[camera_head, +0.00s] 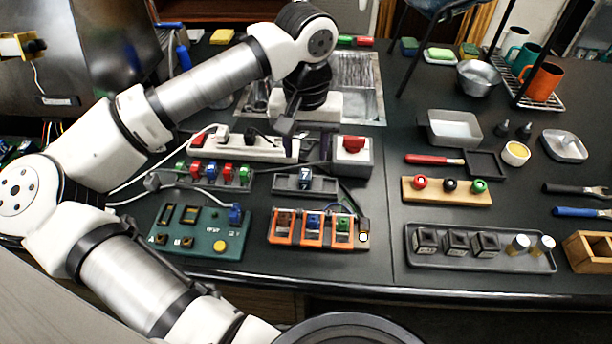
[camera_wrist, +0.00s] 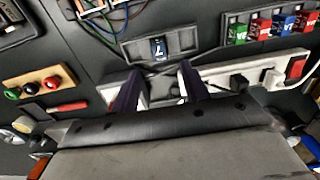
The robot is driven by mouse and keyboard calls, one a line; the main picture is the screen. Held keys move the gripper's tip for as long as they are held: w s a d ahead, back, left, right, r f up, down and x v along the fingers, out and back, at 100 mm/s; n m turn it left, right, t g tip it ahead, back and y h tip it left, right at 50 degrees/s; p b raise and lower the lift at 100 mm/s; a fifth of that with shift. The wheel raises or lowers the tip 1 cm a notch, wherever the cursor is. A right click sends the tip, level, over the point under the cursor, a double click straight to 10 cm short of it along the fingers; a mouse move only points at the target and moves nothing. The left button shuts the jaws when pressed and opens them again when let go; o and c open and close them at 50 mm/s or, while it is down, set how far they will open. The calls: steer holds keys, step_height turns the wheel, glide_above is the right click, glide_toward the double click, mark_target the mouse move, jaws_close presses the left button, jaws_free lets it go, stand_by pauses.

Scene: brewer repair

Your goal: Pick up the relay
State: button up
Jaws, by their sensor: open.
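No part is labelled as the relay. A dark blue block marked 7 (camera_head: 304,179) sits upright in a grey holder (camera_head: 283,184) at mid-table; in the wrist view the block (camera_wrist: 158,48) shows beyond my fingertips. An orange-framed unit (camera_head: 270,236) in front holds brown, blue and green modules (camera_head: 313,226). Black cubes (camera_head: 456,242) stand in a tray (camera_head: 545,264) at the right. My gripper (camera_wrist: 160,70) is open and empty, apart from the block. In the head view my gripper (camera_head: 287,122) hangs over the back, near the white power strip.
Numbered coloured blocks (camera_head: 212,172) stand in a rack left of the holder. The white power strip (camera_head: 265,151) and a red-switch box (camera_head: 351,155) lie behind it. A green board (camera_head: 195,246) and loose cables lie at the front left. A button board (camera_head: 432,199) stands right.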

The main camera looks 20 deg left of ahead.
mark_target(305, 174)
steer(key=f+p, duration=0.1)
steer(key=f, duration=0.2)
steer(key=f+p, duration=0.1)
steer(key=f, duration=0.1)
steer(key=shift+s+d+f+p, duration=0.1)
steer(key=shift+s+f+p, duration=0.1)
steer(key=shift+s+p, duration=0.15)
steer(key=shift+f, duration=0.5)
jaws_close()
